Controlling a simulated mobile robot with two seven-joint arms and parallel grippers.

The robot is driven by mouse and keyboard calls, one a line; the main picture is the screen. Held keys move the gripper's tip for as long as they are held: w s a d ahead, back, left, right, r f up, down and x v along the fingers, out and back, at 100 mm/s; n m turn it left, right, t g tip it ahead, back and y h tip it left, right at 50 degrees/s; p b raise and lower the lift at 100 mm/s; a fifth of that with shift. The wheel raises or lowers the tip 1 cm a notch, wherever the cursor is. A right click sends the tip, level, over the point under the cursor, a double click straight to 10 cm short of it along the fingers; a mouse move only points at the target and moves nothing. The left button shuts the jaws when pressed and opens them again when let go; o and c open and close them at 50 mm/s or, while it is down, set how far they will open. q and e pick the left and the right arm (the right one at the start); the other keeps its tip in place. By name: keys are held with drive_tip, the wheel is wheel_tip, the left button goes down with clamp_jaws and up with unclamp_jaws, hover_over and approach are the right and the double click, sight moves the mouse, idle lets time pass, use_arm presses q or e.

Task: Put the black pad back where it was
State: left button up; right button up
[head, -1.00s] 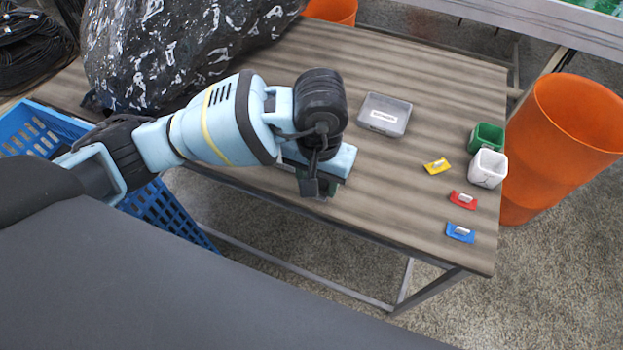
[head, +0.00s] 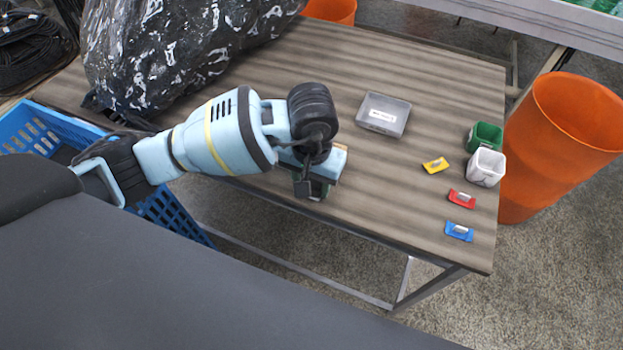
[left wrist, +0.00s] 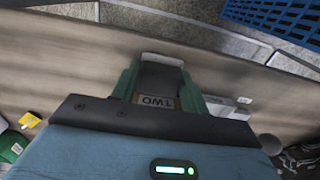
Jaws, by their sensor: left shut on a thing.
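My left gripper (head: 313,189) is over the front edge of the table, left of the grey tray. In the left wrist view the gripper (left wrist: 160,78) has its two green fingers on either side of a dark block, which looks like the black pad (left wrist: 161,76). A pale strip shows at its far end, and a label reading "TWO" shows at its near end. The gripper is shut on it. In the head view the wrist and gripper hide most of it, and I cannot tell whether it touches the table. My right gripper is not in view.
On the wooden table (head: 400,215) are a grey labelled tray (head: 383,114), yellow (head: 435,165), red (head: 461,199) and blue (head: 459,232) pads, and green (head: 485,137) and white (head: 486,167) cups. A shiny black bag (head: 180,50) fills the back left. A blue crate (head: 35,128) stands left.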

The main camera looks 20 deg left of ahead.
sight(312, 182)
use_arm(q)
drive_tip(key=shift+f, duration=0.2)
drive_tip(key=o, duration=1)
drive_tip(key=shift+c, duration=0.2)
drive_tip(key=shift+r, duration=0.15)
wheel_tip(312, 182, up, 12)
